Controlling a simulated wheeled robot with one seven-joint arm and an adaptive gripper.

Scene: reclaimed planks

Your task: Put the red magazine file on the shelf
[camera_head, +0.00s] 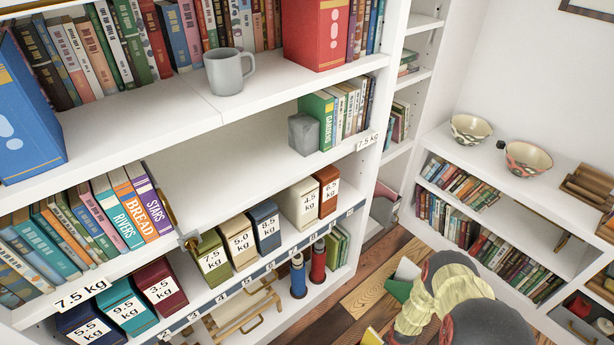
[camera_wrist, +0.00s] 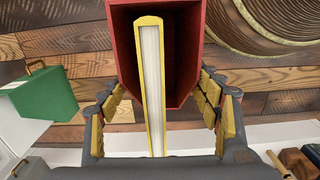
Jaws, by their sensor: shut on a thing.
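In the wrist view, a red magazine file (camera_wrist: 124,50) with an open side facing the camera sits between the fingers of my gripper (camera_wrist: 162,88). A yellow-covered book (camera_wrist: 150,80) with pale pages stands inside it. My gripper is shut on the file, with yellow-padded fingers at both sides. In the head view my arm is at the lower right, above the floor and apart from the shelf; the held file cannot be made out there. The white shelf unit (camera_head: 175,128) has a wide bare stretch on its middle board.
A grey cube (camera_head: 303,134) and books (camera_head: 345,108) bound the bare stretch at right; books (camera_head: 130,210) stand at left. Above are a grey mug (camera_head: 228,70), a red box-like item (camera_head: 318,35) and a blue one (camera_head: 25,125). Labelled weight boxes (camera_head: 212,258) stand below.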

